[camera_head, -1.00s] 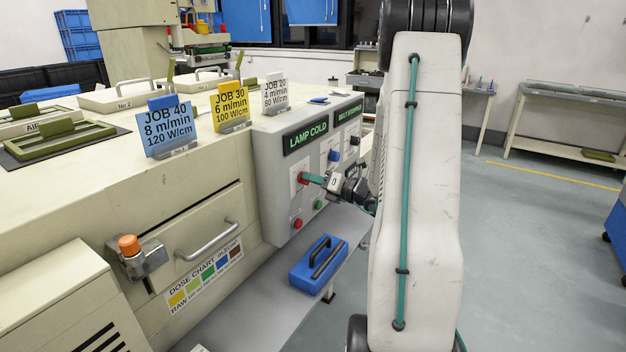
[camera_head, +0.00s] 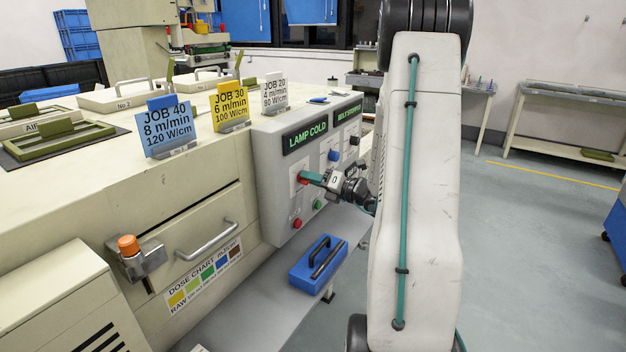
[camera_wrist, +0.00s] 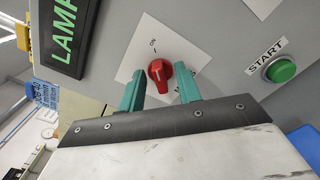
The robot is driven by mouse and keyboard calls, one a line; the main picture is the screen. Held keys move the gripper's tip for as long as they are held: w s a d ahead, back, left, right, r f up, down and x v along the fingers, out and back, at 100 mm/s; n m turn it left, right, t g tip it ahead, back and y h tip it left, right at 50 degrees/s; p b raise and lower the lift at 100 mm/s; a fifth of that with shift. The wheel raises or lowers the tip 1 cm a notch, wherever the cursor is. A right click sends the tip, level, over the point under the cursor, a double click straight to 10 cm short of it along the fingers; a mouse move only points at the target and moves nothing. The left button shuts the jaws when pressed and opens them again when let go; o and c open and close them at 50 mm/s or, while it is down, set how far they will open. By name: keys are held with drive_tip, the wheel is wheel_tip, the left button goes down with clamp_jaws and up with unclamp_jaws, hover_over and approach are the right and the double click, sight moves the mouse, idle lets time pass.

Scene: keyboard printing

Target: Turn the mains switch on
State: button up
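The mains switch (camera_wrist: 159,73) is a red rotary knob on a white plate (camera_wrist: 137,52) marked ON; the rest of the lettering is partly hidden by a finger. In the wrist view its pale pointer line looks turned away from the ON mark, though the exact angle is hard to tell. My gripper (camera_wrist: 160,90) is open, its two green fingers on either side of the knob's lower part, with gaps showing. In the head view my gripper (camera_head: 313,177) is at the knob on the grey panel (camera_head: 270,175), and the fingers partly hide it.
A green START button (camera_wrist: 281,69) is to the right of the knob in the wrist view. A red button (camera_head: 297,223) sits below on the panel. The LAMP COLD display (camera_head: 307,136) is above.

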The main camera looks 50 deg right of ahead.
drive_tip(key=shift+s, duration=0.1)
drive_tip(key=s+d, duration=0.1)
drive_tip(key=s, duration=0.6)
drive_tip(key=shift+s+d, duration=0.25)
